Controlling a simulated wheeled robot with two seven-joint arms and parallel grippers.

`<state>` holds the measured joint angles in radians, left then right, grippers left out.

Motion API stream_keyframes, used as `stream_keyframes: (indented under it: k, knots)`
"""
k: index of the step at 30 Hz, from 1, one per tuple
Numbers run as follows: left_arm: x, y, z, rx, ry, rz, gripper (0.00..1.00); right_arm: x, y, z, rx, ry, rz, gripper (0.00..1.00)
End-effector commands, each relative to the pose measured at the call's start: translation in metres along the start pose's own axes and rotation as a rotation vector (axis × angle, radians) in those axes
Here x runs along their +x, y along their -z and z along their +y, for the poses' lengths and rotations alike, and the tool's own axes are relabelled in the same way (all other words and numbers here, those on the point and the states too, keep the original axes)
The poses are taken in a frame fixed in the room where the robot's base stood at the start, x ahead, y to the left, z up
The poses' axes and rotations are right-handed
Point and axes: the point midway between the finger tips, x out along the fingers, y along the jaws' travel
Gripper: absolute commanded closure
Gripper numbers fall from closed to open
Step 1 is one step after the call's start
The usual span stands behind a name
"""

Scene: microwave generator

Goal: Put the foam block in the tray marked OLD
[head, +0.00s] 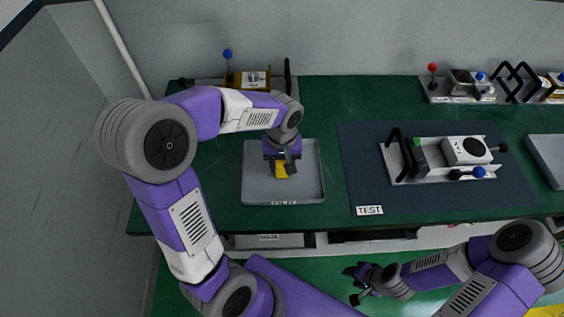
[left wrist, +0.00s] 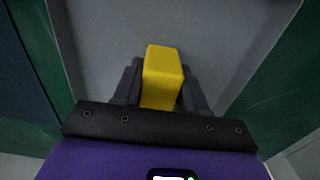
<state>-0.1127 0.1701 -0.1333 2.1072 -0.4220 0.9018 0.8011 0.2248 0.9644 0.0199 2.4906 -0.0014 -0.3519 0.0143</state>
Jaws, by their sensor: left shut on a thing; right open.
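The yellow foam block (head: 280,171) is between the fingers of my left gripper (head: 284,163), over the grey tray (head: 312,187) at the left of the bench. The left wrist view shows the block (left wrist: 162,75) held between the dark fingers of the gripper (left wrist: 160,92), with the tray's grey floor (left wrist: 215,35) behind it. I cannot tell whether the block touches the tray floor. The label on the tray's front edge is too small to read surely. My right gripper (head: 353,285) is open and empty, low in front of the bench.
A dark mat (head: 360,170) marked TEST holds a fixture (head: 440,160) with a white unit and knobs. Another grey tray (head: 545,155) is at the right edge. More devices (head: 460,87) stand along the back. A labelled container (head: 265,241) sits below the bench front.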

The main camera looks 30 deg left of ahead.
Motion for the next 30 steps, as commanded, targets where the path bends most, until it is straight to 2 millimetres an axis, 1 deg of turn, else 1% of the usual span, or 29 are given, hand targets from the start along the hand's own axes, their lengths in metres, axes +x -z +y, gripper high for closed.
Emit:
stream_keyframes:
  k: [1,3,6,14,17,20,27,30]
  knots:
    - [0.003,0.000,0.000,0.000,0.001,-0.001,0.57,0.002,0.000,0.001,0.000,0.000,0.000,0.57]
    - [0.002,0.000,0.000,0.000,0.001,-0.001,0.46,0.001,0.000,0.000,0.000,0.000,0.000,0.57]
    - [0.001,0.000,0.000,0.000,0.001,-0.001,0.33,0.001,0.000,0.000,0.000,0.000,0.000,0.57]
    - [0.001,0.000,0.000,0.000,0.001,-0.001,0.33,0.001,0.000,0.000,0.000,0.000,0.000,0.57]
    - [-0.004,0.000,0.000,0.000,0.000,0.000,0.33,-0.003,0.000,-0.001,0.000,0.000,0.000,0.57]
    - [-0.019,0.001,0.000,0.000,-0.001,0.002,0.33,-0.007,0.000,-0.003,0.000,0.000,0.000,0.57]
    - [-0.072,0.000,0.001,0.001,-0.002,0.003,0.33,-0.021,-0.001,-0.008,0.000,0.000,0.000,0.57]
    - [-0.092,0.001,0.001,0.001,-0.002,0.003,0.33,-0.026,-0.001,-0.010,0.000,0.000,0.000,0.57]
